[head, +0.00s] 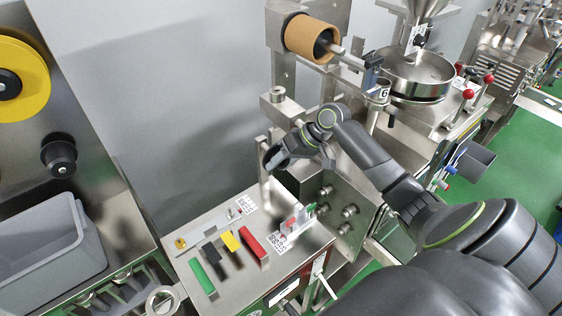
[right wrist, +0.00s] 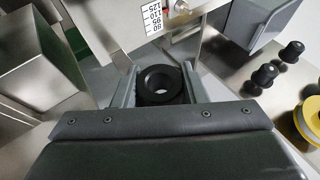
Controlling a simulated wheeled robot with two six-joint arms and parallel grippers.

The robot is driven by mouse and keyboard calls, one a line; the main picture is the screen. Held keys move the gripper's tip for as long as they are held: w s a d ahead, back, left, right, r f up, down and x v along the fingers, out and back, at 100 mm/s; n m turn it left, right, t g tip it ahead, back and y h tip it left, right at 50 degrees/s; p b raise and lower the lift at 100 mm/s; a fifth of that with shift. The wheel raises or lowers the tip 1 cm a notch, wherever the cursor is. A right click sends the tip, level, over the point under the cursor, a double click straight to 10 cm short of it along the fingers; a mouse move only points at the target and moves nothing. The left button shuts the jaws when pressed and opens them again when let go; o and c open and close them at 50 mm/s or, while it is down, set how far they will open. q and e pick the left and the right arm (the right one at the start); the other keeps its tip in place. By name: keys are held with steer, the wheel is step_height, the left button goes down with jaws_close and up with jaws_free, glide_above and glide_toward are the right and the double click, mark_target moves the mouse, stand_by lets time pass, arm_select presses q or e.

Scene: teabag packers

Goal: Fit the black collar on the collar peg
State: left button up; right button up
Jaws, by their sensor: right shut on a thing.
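My right gripper (head: 275,158) is above the steel console, at the top of a short upright metal post (head: 264,188). In the right wrist view the gripper (right wrist: 161,76) is shut on the black collar (right wrist: 148,96), a thick ring with a round hole, held between two grey fingers. In the head view the collar is too hidden by the gripper to make out. I cannot tell which post is the collar peg, or whether the collar touches one. My left gripper is not in view.
The console top (head: 190,250) carries green, black, yellow and red blocks. A grey bin (head: 50,255) and a yellow reel (head: 38,75) are at the left. A brown roll (head: 303,38) hangs above the gripper. A numbered scale (right wrist: 153,14) stands behind the collar.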

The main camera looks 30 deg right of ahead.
steer(key=shift+p, duration=0.55)
stand_by(0.6)
steer(key=shift+w+a+b, duration=0.1)
steer(key=shift+w+b, duration=0.35)
steer(key=shift+w, duration=0.6)
stand_by(0.4)
steer(key=o, duration=1.1)
steer(key=shift+d+r, duration=0.25)
steer(key=shift+b+v, duration=2.6)
steer(key=shift+v, duration=5.8)
steer(key=shift+s+a, duration=0.1)
steer(key=shift+a, duration=0.05)
